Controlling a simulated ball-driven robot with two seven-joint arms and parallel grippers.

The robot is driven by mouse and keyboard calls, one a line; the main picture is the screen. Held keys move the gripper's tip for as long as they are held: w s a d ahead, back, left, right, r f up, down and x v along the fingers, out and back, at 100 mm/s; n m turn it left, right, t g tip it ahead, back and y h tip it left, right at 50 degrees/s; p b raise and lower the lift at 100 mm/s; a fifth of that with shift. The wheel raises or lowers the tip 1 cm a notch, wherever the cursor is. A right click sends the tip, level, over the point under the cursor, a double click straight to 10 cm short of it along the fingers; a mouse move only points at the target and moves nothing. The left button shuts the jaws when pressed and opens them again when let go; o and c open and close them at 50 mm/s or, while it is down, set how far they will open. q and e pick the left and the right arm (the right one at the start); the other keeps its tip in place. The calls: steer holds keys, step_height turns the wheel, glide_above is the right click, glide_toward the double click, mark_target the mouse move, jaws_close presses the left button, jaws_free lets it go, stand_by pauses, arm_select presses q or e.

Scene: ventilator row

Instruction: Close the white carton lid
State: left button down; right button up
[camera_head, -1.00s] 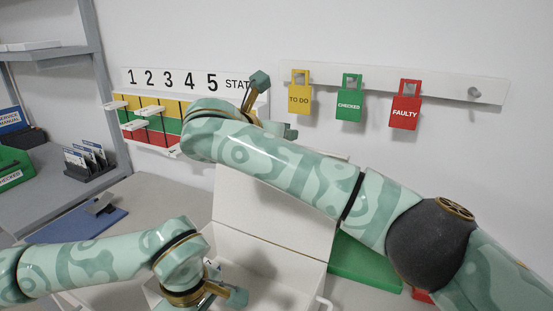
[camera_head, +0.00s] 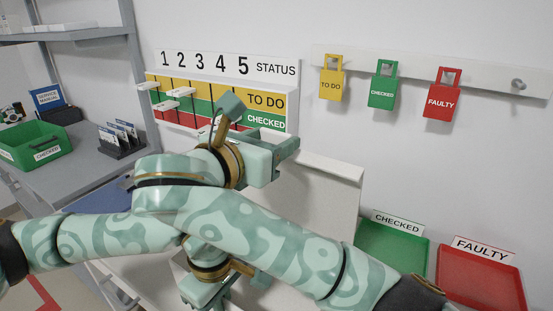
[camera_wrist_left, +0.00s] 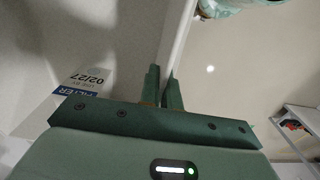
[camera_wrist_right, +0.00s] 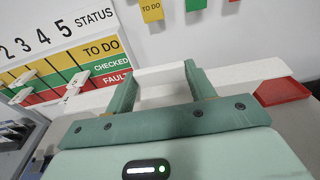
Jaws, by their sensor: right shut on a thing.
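The white carton (camera_head: 262,297) stands on the bench, largely hidden behind my arms. Its lid (camera_head: 318,197) stands open and roughly upright at the back. My right gripper (camera_head: 284,150) is at the lid's upper left in the head view. In the right wrist view, my right gripper (camera_wrist_right: 160,80) has a finger on each side of a white lid panel (camera_wrist_right: 162,74) and is shut on it. In the left wrist view, my left gripper (camera_wrist_left: 162,88) has its fingers close together around a thin white carton wall (camera_wrist_left: 181,35). A filter label (camera_wrist_left: 85,85) shows beside it.
A status board (camera_head: 272,70) is on the wall behind the right gripper. Yellow, green and red tags hang from a rail (camera_head: 490,80). A green tray (camera_head: 395,250) and a red tray (camera_head: 480,278) lie right of the carton. A green bin (camera_head: 35,145) stands left.

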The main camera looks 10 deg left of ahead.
steer(key=shift+f, duration=0.35)
steer(key=o, duration=1.4)
steer(key=shift+r, duration=0.15)
step_height(320, 180, up, 10)
